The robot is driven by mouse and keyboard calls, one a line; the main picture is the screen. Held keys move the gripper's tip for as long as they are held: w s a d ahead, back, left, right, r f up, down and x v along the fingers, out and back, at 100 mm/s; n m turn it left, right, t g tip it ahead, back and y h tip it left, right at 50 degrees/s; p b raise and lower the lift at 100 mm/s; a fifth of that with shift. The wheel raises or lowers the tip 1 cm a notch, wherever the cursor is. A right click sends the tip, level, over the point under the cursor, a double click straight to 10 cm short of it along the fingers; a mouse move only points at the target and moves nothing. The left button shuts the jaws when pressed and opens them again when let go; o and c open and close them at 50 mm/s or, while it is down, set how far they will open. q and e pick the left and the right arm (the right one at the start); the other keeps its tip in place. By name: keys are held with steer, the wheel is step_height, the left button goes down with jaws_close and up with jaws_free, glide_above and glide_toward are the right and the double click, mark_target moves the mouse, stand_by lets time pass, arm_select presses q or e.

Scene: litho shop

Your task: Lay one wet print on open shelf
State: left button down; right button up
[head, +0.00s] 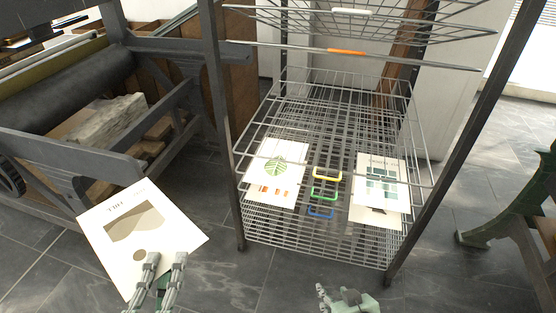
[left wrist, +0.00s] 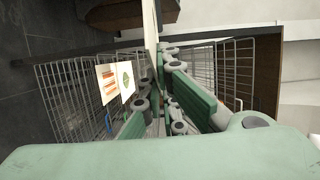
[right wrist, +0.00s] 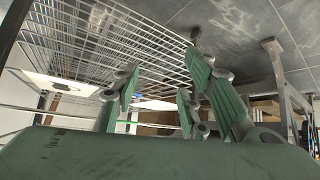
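A print (head: 140,238) with tan and brown shapes is at the left of the head view, in front of the press and left of the rack. My left gripper (head: 157,278) is shut on its lower edge. In the left wrist view the print (left wrist: 151,35) shows nearly edge-on between the fingers. The wire drying rack (head: 340,90) has several shelves with coloured tags. A leaf print (head: 277,168) lies on the left of its lower shelves and a teal-block print (head: 380,182) on the right. My right gripper (head: 340,300) is open and empty, low in front of the rack.
Dark uprights (head: 222,120) frame the rack's front. An orange-tagged shelf (head: 347,52) seen edge-on and a white-tagged shelf (head: 350,12) are higher up. A press with a black roller (head: 70,90) stands left. A green iron frame (head: 500,215) is right. Tiled floor in front is clear.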

arm_select(q)
step_height(320, 180, down, 8)
steer(key=b, duration=0.6)
steer(key=shift+f+b, duration=0.2)
steer(key=shift+b, duration=0.1)
arm_select(e)
step_height(320, 180, up, 7)
steer(key=t, duration=0.2)
steer(key=shift+w+y, duration=0.15)
steer(key=shift+y, duration=0.15)
steer(key=shift+a+f, duration=0.1)
